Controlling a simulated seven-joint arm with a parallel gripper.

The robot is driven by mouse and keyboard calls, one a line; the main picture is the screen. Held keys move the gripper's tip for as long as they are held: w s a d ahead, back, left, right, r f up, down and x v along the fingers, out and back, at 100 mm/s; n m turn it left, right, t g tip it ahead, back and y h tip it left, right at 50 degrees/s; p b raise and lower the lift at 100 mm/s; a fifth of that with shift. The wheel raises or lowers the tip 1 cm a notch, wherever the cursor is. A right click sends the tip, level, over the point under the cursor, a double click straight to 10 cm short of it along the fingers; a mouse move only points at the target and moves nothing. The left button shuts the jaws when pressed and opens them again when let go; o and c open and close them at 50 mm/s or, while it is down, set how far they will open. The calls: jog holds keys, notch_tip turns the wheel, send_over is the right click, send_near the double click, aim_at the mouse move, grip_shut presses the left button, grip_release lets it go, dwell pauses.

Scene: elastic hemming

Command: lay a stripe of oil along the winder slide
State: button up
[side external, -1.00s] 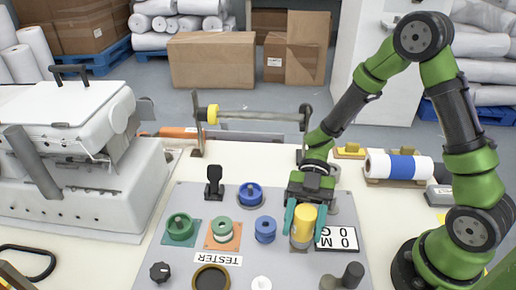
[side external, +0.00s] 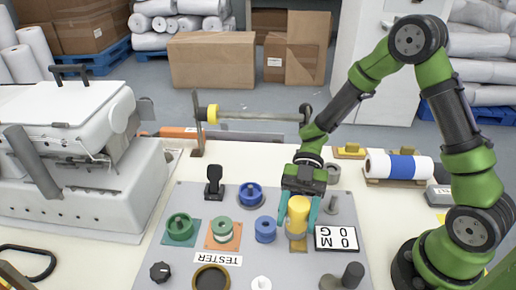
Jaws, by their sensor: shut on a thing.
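My gripper (side external: 298,218) points down over the grey panel (side external: 190,265), its teal fingers shut on a yellow cylinder (side external: 299,211). The cylinder stands roughly upright just above a small tan pad (side external: 298,246); a greyish part shows under it, and whether it is clear of the pad is hard to tell. No part is plainly marked as the winder slide. A horizontal rod (side external: 255,115) with a yellow ring (side external: 212,114) stands on a post behind the panel, and a long orange and grey bar (side external: 225,135) lies behind that.
Blue spools (side external: 265,229), a green spool (side external: 180,228), a black knob (side external: 160,272) and a dark post (side external: 352,275) stand on the panel. A white machine (side external: 75,160) fills the left; a blue-banded roll (side external: 400,166) lies right.

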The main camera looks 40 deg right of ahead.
jog(key=shift+d, duration=0.1)
jog(key=shift+s+d+f, duration=0.1)
jog(key=shift+s+d, duration=0.3)
jog(key=shift+s, duration=0.05)
jog(key=shift+r, duration=3)
jog(key=o, duration=0.6)
jog(key=c, duration=0.6)
jog(key=shift+s+a+f, duration=0.1)
jog(key=shift+a+f, duration=0.3)
jog(key=shift+f, duration=0.35)
jog(key=shift+s+a+f, duration=0.1)
jog(key=shift+a+f, duration=0.3)
jog(key=shift+f, duration=0.3)
jog(key=shift+s+a+f, duration=0.1)
jog(key=shift+a+f, duration=0.3)
jog(key=shift+f, duration=0.35)
